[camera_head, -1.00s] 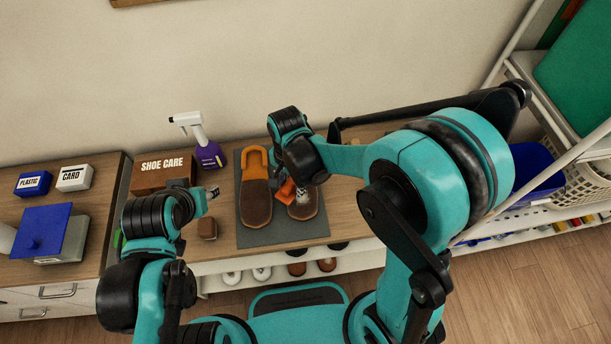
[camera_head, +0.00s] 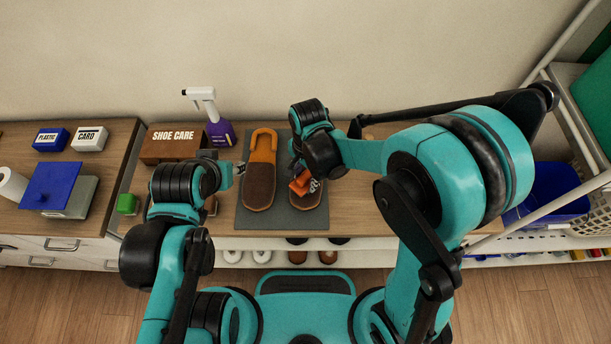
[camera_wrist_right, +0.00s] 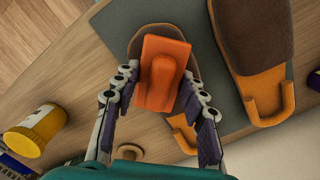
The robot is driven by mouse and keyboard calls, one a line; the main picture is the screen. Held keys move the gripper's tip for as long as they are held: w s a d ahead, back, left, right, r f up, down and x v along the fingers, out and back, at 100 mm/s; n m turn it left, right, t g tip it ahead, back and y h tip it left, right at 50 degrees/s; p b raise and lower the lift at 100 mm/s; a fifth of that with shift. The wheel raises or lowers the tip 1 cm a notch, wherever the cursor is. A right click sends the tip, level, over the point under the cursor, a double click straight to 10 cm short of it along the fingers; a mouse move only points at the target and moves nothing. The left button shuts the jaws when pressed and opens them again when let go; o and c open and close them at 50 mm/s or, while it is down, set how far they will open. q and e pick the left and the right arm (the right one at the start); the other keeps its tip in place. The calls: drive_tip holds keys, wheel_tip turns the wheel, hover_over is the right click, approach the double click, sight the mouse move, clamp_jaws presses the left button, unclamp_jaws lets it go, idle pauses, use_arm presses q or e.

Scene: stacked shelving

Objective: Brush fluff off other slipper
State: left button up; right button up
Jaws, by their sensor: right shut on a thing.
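Two brown slippers with orange lining lie on a dark grey mat (camera_head: 282,218). The left slipper (camera_head: 260,188) is clear of both grippers. The right slipper (camera_head: 312,198) lies under my right gripper (camera_head: 304,182), which hides much of it. That gripper is shut on an orange brush (camera_head: 299,187). In the right wrist view the brush (camera_wrist_right: 162,75) is between the fingers, over the right slipper (camera_wrist_right: 150,34); contact is unclear. I cannot make out fluff. My left gripper (camera_head: 240,168) is left of the left slipper; its fingers are too small to read.
A green block (camera_head: 127,204) is at left. Shoes sit on the shelf below. A yellow container (camera_wrist_right: 35,130) shows in the right wrist view.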

drive_tip(key=shift+f, duration=0.1)
idle(0.3)
drive_tip(key=shift+f+b, duration=0.55)
drive_tip(key=shift+b, duration=0.1)
drive_tip(key=shift+f+b, duration=0.25)
drive_tip(key=shift+b, duration=0.15)
idle(0.6)
drive_tip(key=shift+s, duration=0.15)
